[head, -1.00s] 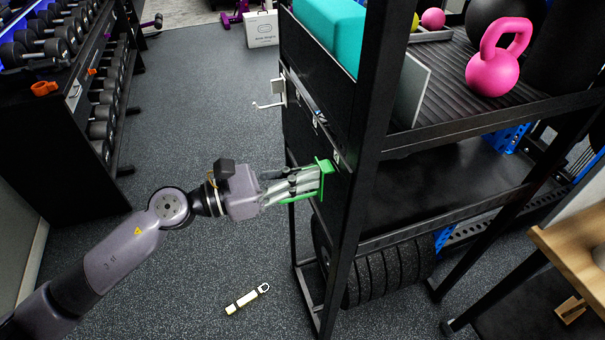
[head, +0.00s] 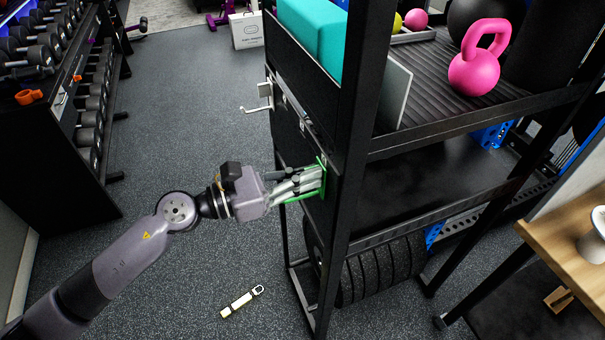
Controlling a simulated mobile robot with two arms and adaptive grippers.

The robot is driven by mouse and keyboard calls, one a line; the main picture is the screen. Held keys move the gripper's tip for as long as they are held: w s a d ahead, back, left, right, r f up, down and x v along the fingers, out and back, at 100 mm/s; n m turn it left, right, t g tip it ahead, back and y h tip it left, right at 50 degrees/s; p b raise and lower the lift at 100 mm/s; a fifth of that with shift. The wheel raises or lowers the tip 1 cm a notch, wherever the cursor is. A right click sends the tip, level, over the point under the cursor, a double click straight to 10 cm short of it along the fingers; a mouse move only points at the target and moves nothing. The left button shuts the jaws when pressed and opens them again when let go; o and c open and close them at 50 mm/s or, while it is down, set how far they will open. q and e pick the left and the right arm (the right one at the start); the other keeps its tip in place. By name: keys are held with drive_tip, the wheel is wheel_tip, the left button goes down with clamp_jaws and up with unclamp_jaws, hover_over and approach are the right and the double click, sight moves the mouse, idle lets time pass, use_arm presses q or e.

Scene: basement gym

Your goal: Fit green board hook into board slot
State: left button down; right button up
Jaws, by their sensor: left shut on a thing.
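The green board hook (head: 320,178) is in my left gripper (head: 309,183), at the side of the black rack. My left gripper is shut on it, and the fingers hide much of the hook. The hook's back plate is upright against or very close to the black board (head: 290,132); I cannot tell whether it sits in a slot. The board shows small pale slots (head: 302,126) above the hook. A white hook (head: 262,98) is on the board farther back. My right gripper is not in view.
The black rack (head: 345,200) carries a teal block (head: 312,40), a pink kettlebell (head: 475,68) and tires (head: 375,275) below. A pale strap-like item (head: 241,302) lies on the floor. Dumbbell racks stand left, a wooden table (head: 560,235) right.

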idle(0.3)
use_arm(q)
drive_tip(key=c, duration=1.7)
unclamp_jaws()
drive_tip(key=v, duration=1.2)
drive_tip(key=shift+r, duration=0.1)
